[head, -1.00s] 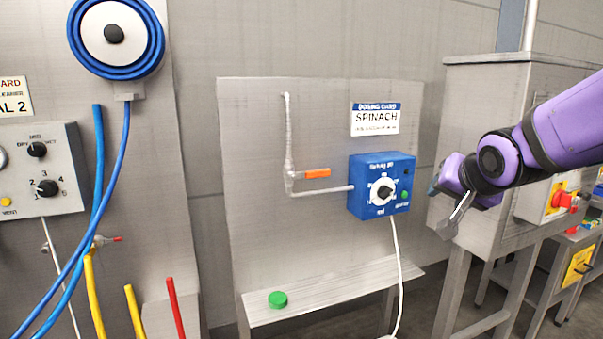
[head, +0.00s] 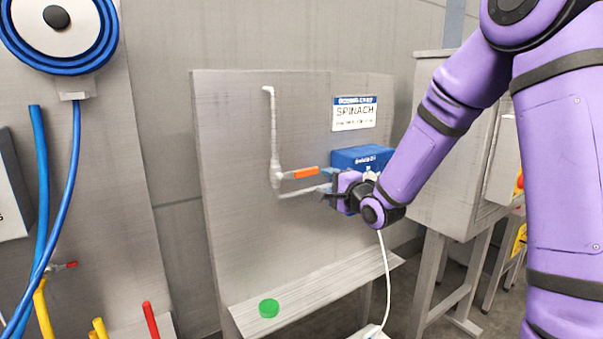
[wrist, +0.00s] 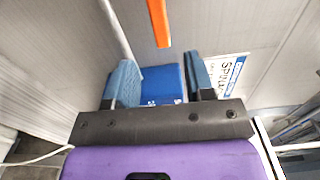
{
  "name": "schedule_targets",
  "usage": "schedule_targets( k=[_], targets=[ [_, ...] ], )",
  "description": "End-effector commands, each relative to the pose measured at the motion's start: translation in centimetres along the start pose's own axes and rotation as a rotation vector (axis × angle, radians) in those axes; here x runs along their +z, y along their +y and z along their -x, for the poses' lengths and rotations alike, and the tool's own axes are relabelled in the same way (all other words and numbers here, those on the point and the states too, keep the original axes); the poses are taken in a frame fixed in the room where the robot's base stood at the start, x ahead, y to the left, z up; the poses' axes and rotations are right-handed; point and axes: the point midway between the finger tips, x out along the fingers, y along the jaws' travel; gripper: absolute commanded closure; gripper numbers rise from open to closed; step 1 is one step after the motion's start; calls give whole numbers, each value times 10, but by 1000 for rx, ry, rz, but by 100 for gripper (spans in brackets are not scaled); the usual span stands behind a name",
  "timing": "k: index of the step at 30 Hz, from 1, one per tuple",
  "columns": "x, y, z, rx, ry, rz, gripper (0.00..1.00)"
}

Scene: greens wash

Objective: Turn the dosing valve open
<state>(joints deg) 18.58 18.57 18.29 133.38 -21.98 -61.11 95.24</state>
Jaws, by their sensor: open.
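The dosing valve's orange lever (head: 301,173) lies sideways, pointing right from the vertical pipe (head: 273,135) on the steel panel. In the wrist view the orange lever (wrist: 159,22) stands at the top centre, beyond my fingertips and apart from them. My gripper (head: 328,183) is in front of the panel, just right of and slightly below the lever's end. In the wrist view my gripper (wrist: 162,80) is open, with nothing between its blue fingers. The blue dosing box (head: 360,158) is behind my gripper, its dial mostly hidden by my arm.
The SPINACH card (head: 354,113) is on the panel above the box. A green cap (head: 269,308) sits on the lower shelf (head: 320,290). A white cable (head: 386,265) hangs below the box. A blue hose reel (head: 60,35) is at the left.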

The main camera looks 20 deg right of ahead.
Motion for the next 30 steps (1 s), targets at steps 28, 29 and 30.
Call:
schedule_targets(
  k=[28,29,30],
  targets=[
    [0,0,-102,3,1,4,51],
    [0,0,-102,3,1,4,51],
    [0,0,-102,3,1,4,51]
  ],
)
